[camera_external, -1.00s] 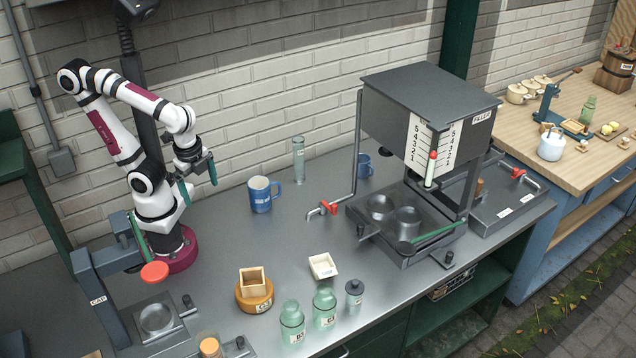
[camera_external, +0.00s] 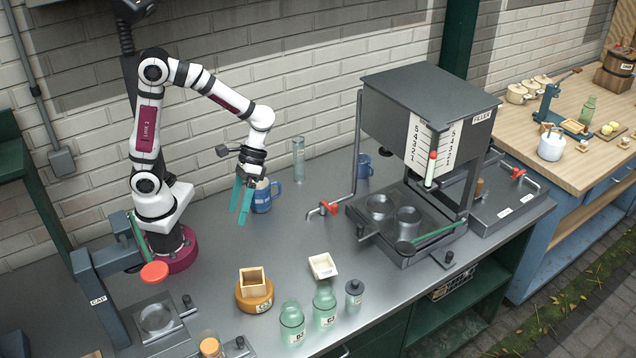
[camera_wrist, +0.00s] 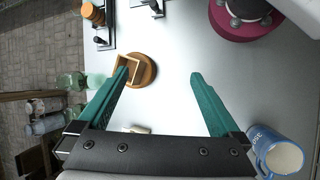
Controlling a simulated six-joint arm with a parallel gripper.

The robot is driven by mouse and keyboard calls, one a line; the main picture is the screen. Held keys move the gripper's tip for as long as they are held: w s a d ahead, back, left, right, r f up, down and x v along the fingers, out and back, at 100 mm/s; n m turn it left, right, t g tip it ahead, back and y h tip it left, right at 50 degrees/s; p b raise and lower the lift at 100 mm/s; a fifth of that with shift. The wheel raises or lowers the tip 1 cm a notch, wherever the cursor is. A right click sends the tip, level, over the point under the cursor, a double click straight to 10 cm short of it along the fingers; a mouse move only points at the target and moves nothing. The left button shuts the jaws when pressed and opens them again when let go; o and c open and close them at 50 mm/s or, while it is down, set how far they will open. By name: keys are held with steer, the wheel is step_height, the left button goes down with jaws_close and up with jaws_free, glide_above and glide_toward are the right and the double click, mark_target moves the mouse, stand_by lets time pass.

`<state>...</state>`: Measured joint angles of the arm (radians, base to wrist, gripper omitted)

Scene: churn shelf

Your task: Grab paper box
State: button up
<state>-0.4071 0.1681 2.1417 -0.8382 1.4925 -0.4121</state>
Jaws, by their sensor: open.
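A small white open-topped box (camera_external: 322,266), which looks like the paper box, sits on the grey bench right of the wooden box. In the wrist view, a pale piece (camera_wrist: 138,129) that seems to be it peeks out above my gripper's body, mostly hidden. My gripper (camera_external: 240,212), with teal fingers, is open and empty, pointing down above the bench. It is to the left of and behind the white box, well apart from it. The fingers also show spread in the wrist view (camera_wrist: 159,76).
A wooden square box (camera_external: 252,281) stands on a round wooden piece (camera_external: 255,303). A blue mug (camera_external: 262,201) is close behind my gripper. The filler machine (camera_external: 430,110) stands to the right.

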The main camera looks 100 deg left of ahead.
mark_target(323, 266)
steer(key=w+a+f+n+t+h, duration=0.2)
steer(key=w+a+f+n+t, duration=0.1)
steer(key=w+a+f+n, duration=0.1)
steer(key=w+a+f+n+t+h, duration=0.1)
steer(key=w+a+f+n+t, duration=0.2)
steer(key=n, duration=0.4)
steer(key=w+a+f+n+t+h, duration=0.2)
steer(key=w+a+f+n+t, duration=0.1)
steer(key=w+a+f+n, duration=0.3)
steer(key=shift+w+a+h, duration=0.15)
steer(key=shift+a+h, duration=0.15)
steer(key=shift+a, duration=0.35)
steer(key=shift+n, duration=0.3)
steer(key=x, duration=1.5)
steer(key=shift+w+f, duration=0.25)
steer(key=shift+w, duration=0.2)
steer(key=c, duration=1.3)
